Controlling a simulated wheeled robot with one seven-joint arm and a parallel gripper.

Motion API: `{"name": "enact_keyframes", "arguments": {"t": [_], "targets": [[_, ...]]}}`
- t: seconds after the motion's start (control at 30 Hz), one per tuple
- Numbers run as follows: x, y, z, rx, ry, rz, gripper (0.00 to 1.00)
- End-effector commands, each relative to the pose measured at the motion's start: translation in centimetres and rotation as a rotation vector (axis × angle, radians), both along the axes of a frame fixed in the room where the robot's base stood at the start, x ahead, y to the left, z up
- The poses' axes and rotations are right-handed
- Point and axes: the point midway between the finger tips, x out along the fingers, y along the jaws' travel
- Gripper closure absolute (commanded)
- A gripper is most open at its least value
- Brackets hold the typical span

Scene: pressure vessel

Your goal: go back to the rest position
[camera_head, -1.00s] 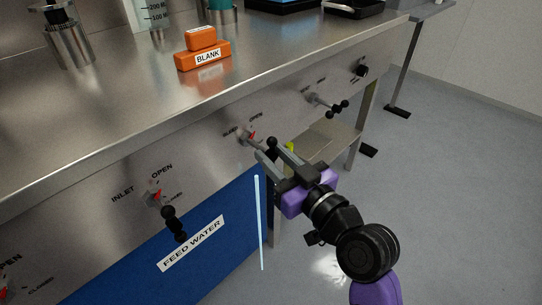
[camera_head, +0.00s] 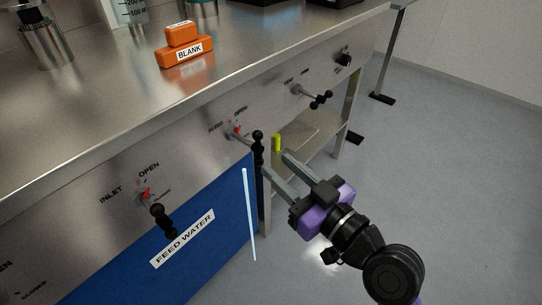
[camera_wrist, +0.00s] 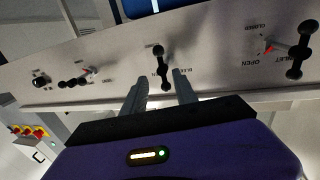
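My gripper (camera_head: 273,160) is open, with nothing between its two grey fingers. It is in front of the steel panel, just off the black-knobbed bleed valve handle (camera_head: 258,146). In the wrist view my gripper (camera_wrist: 161,84) points at that handle (camera_wrist: 162,66), which shows between and beyond the fingertips. The fingers seem apart from the handle, though the exact gap is hard to tell. The handle's red pointer (camera_head: 235,132) sits by the OPEN and CLOSED marks.
The inlet valve handle (camera_head: 160,216) is at lower left, above the FEED WATER label (camera_head: 183,239). Another valve handle (camera_head: 318,99) and a black knob (camera_head: 344,60) lie farther along the panel. The lower shelf (camera_head: 312,130) is behind my gripper. Open floor (camera_head: 450,170) lies right.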

Motion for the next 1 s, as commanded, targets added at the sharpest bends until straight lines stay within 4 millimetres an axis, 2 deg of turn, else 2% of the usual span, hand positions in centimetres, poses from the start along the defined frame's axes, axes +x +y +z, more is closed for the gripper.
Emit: {"name": "enact_keyframes", "arguments": {"t": [0.67,0.77,0.87,1.0], "targets": [[-0.4,-0.5,0.2,0.019,0.008,-0.004,0.66],[0.4,-1.5,1.1,0.071,0.006,-0.056,0.66],[1.0,-3.6,2.6,0.128,-0.023,-0.151,0.66],[-0.4,-7.2,1.3,0.190,-0.023,-0.296,0.66]]}}
